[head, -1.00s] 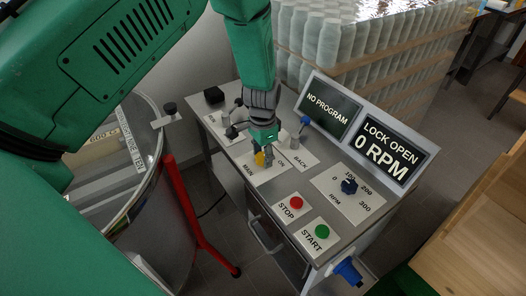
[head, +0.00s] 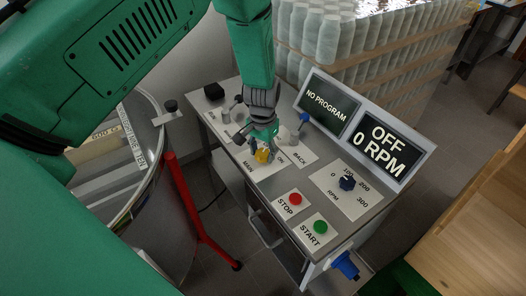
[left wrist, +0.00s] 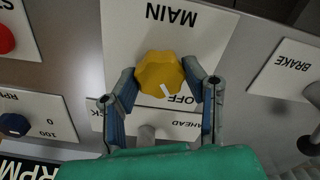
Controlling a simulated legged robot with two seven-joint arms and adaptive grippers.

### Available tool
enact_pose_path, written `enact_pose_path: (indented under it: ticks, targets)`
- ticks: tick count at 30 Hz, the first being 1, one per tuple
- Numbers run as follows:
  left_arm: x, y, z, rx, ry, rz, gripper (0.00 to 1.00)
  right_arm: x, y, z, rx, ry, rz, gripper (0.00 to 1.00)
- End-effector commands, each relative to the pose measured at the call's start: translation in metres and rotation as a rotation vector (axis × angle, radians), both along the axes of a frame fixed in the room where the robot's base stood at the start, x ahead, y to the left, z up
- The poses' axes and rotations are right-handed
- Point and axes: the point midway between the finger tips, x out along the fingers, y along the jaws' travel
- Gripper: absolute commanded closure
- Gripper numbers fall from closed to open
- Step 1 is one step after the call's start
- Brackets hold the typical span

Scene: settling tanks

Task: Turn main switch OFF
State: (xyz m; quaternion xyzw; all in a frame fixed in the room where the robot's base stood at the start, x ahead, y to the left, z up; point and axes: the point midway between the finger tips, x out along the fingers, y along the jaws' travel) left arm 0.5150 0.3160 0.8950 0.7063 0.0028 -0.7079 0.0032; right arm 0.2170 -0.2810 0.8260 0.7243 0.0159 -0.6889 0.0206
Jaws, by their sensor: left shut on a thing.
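The main switch is a yellow knob (head: 264,156) on a white plate marked MAIN (head: 250,168) on the control desk. In the left wrist view the yellow knob (left wrist: 160,76) has a white pointer mark that points toward the OFF label. My left gripper (head: 262,146) reaches down from above. In the left wrist view its two fingers (left wrist: 164,88) are shut on the knob, one on each side. The right-hand display (head: 377,150) reads OFF and 0 RPM. My right gripper is not in view.
Red STOP (head: 295,199) and green START (head: 320,227) buttons and a blue RPM knob (head: 347,183) are on the desk near the switch. Levers stand close around the gripper. A round tank (head: 130,190) is to the left; wrapped bottles (head: 375,45) stand behind.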

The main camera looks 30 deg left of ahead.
Motion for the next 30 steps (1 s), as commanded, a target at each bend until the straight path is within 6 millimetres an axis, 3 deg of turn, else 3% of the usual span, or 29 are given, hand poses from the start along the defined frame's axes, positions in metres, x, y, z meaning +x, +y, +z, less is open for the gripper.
enact_pose_path:
  ticks: [8, 9, 10, 22, 30]
  targets:
    - [0.006, 0.001, 0.003, 0.003, -0.015, 0.003, 0.9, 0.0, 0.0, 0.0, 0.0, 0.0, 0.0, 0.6]
    - [0.006, 0.001, 0.003, 0.003, -0.015, 0.002, 0.47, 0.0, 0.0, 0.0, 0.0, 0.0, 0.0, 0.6]
    - [0.005, 0.001, 0.003, 0.002, -0.014, 0.002, 0.41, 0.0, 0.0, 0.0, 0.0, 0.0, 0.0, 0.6]
    - [0.002, 0.0, 0.008, 0.001, -0.007, 0.0, 0.41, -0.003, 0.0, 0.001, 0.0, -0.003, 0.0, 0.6]
    - [0.004, 0.001, 0.058, 0.001, -0.011, 0.0, 0.41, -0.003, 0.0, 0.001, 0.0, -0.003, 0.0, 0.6]
